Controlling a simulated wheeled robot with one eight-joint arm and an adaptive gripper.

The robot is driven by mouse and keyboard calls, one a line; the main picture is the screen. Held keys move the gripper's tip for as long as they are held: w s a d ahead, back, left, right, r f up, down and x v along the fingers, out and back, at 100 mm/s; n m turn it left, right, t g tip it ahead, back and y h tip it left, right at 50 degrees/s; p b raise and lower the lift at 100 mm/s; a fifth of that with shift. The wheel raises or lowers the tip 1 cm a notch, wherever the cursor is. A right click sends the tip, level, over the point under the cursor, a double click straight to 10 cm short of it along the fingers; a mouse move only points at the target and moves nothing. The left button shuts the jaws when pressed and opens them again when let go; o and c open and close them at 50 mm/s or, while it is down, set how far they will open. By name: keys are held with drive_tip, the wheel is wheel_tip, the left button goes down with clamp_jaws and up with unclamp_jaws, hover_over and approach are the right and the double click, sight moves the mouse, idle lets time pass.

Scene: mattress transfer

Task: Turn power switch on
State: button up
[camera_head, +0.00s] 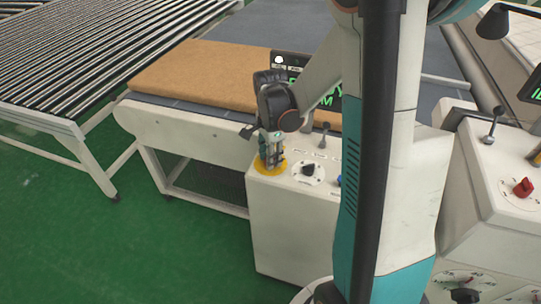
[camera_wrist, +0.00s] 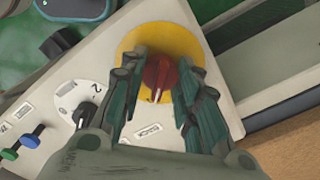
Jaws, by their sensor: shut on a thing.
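The power switch is a red knob (camera_wrist: 160,73) on a round yellow plate (camera_wrist: 188,38) at the corner of the white control box. In the wrist view my gripper (camera_wrist: 163,82) has its two green-grey fingers on either side of the red knob, shut on it. In the head view my gripper (camera_head: 270,158) points down over the yellow plate (camera_head: 262,171) and hides the red knob. The knob's white pointer mark faces the bottom of the wrist view, slightly left.
A black selector knob (camera_head: 309,170) on a white dial and a small lever (camera_head: 324,135) are close by on the control box (camera_head: 290,220). Behind is a conveyor with a brown mattress (camera_head: 205,72). A second console with a red knob (camera_head: 523,187) stands at right.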

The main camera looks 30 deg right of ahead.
drive_tip(key=o, duration=1.1)
wheel_tip(320, 180, up, 12)
idle(0.5)
